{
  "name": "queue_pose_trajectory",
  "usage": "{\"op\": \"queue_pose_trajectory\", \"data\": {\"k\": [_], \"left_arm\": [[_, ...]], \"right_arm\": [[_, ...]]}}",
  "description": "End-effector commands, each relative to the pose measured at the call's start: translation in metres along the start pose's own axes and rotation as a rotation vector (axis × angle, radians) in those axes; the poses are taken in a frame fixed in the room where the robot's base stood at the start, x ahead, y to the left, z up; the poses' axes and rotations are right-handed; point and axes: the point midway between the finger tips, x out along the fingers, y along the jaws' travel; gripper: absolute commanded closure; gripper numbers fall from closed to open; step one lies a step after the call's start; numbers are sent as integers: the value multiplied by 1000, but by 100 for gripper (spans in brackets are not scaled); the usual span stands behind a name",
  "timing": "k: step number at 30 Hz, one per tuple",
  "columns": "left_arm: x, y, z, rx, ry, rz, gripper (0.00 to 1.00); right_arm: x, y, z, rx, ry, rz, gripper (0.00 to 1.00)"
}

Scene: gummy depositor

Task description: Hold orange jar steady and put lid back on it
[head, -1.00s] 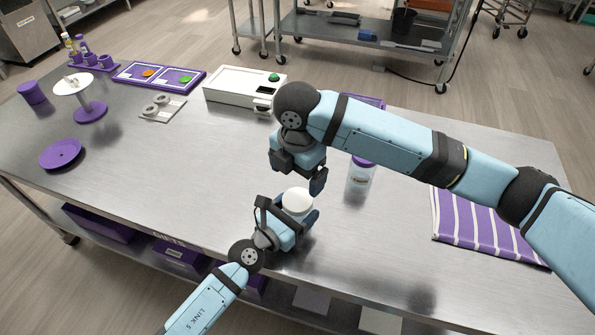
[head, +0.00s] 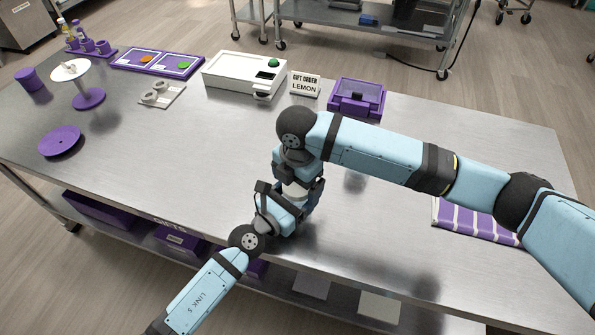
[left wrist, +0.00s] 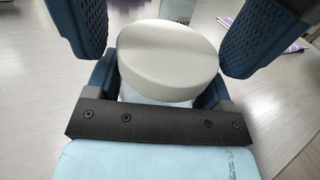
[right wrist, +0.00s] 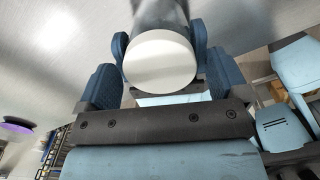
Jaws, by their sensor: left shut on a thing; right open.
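The jar's round white lid (left wrist: 170,62) sits over the jar in the left wrist view; pale jar body (left wrist: 150,98) shows just under it. I cannot tell whether the lid is fully seated. The lid also fills the middle of the right wrist view (right wrist: 160,62). The jar's contents are hidden, so its orange colour does not show. My left gripper (head: 295,213) is shut around the jar near the table's front edge. My right gripper (head: 300,188) is directly above, open, pointing down, its fingers on either side of the lid without clear contact.
A purple box (head: 357,95), a "Gift order lemon" sign (head: 305,86) and a white machine (head: 240,76) stand at the back. A striped purple cloth (head: 470,222) lies right. A purple plate (head: 60,141) lies left.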

Motion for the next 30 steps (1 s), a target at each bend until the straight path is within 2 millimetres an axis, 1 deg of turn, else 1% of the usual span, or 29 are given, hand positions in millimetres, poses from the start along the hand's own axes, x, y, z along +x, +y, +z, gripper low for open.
{"op": "queue_pose_trajectory", "data": {"k": [9, 11, 12, 14, 15, 16, 19, 25, 27, 30], "left_arm": [[0, 0, 0, 0, 0, 0, 91], [0, 0, 0, 0, 0, 0, 91], [0, 0, 0, 0, 0, 0, 91], [0, 0, 0, 0, 0, 0, 91], [0, 0, 0, 0, 0, 0, 91], [0, 0, 0, 0, 0, 0, 91], [0, 0, 0, 0, 0, 0, 91], [0, 0, 0, 0, 0, 0, 91], [0, 0, 0, 0, 0, 0, 91], [0, 0, 0, 0, 0, 0, 91]], "right_arm": [[2, 0, 0, 0, -1, 0, 7], [2, 0, 0, 0, -1, 0, 21], [2, 0, 0, 0, -1, 0, 30], [2, 0, 0, 0, -1, 0, 44], [2, 0, 0, 0, -1, 0, 53], [2, 0, 0, 0, -1, 0, 56], [2, 0, 0, 25, 0, 0, 57], [2, 0, 0, 247, 1, 0, 57], [2, 0, 0, 281, -1, 0, 57], [2, 0, 0, 286, -1, 1, 57]]}}
